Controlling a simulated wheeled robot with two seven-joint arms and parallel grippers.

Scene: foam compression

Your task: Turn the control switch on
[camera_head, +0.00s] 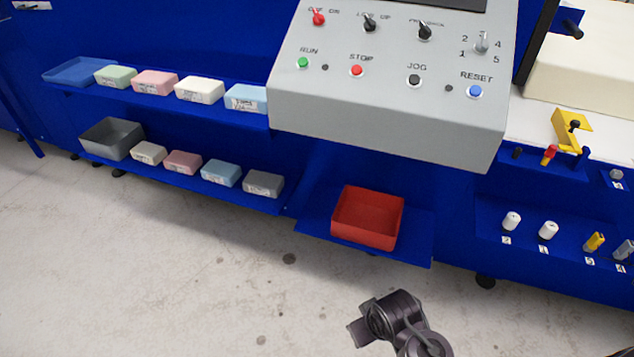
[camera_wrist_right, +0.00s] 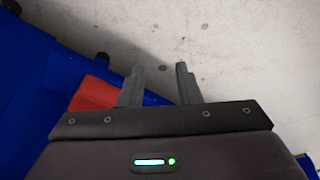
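The grey control panel (camera_head: 385,105) has a red knob (camera_head: 318,19) at its upper left, with a label that seems to read OFF ON. The knob's exact setting is too small to tell. My right gripper (camera_wrist_right: 160,68) shows in the right wrist view with its two fingers apart and nothing between them. A dark part of my arm shows at the bottom of the head view, well below the panel and apart from it. My left gripper is not in view.
Beside the red knob are two black knobs (camera_head: 369,22) (camera_head: 424,30) and a grey selector (camera_head: 482,42). Below are green RUN (camera_head: 303,62), red STOP (camera_head: 356,70), black JOG (camera_head: 414,80) and blue RESET (camera_head: 475,91) buttons. A red bin (camera_head: 365,241) sits on a shelf under the panel.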

